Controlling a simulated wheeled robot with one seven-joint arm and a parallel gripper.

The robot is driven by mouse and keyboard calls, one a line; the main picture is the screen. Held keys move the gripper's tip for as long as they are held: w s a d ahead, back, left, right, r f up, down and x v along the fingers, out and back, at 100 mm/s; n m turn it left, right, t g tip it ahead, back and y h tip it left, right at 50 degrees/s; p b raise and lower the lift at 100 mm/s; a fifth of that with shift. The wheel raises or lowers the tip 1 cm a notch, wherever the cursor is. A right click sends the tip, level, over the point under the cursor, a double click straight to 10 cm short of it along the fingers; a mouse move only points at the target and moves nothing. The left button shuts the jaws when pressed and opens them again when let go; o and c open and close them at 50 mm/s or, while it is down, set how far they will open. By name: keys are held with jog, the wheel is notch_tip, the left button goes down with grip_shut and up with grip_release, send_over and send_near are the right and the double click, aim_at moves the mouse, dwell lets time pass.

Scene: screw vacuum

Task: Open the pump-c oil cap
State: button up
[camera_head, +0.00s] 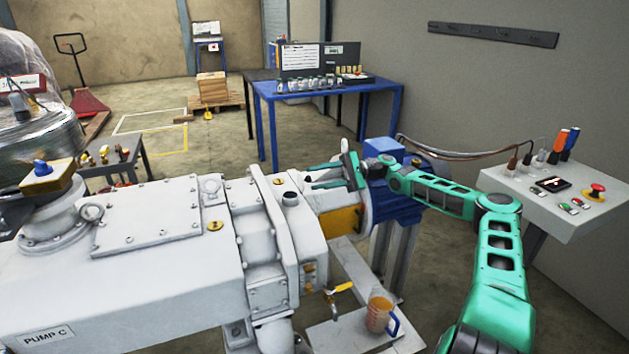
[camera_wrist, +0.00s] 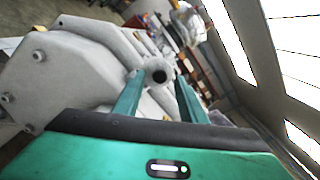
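Pump C (camera_head: 130,285) is the large white machine at the left and centre, with a "PUMP C" label on its near side. A short grey neck with a dark round top (camera_head: 291,198) stands on its upper casing; it also shows between my fingers in the wrist view (camera_wrist: 160,74). I take this for the oil cap, but cannot tell whether the dark top is a cap or an open hole.
A blue motor (camera_head: 392,200) adjoins the pump's right end. A measuring jug (camera_head: 379,314) stands below a yellow-handled valve (camera_head: 340,288). A control desk (camera_head: 560,205) is at the right, a blue table (camera_head: 318,92) behind.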

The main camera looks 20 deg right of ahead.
jog(key=d, duration=1)
jog(key=shift+f, duration=0.3)
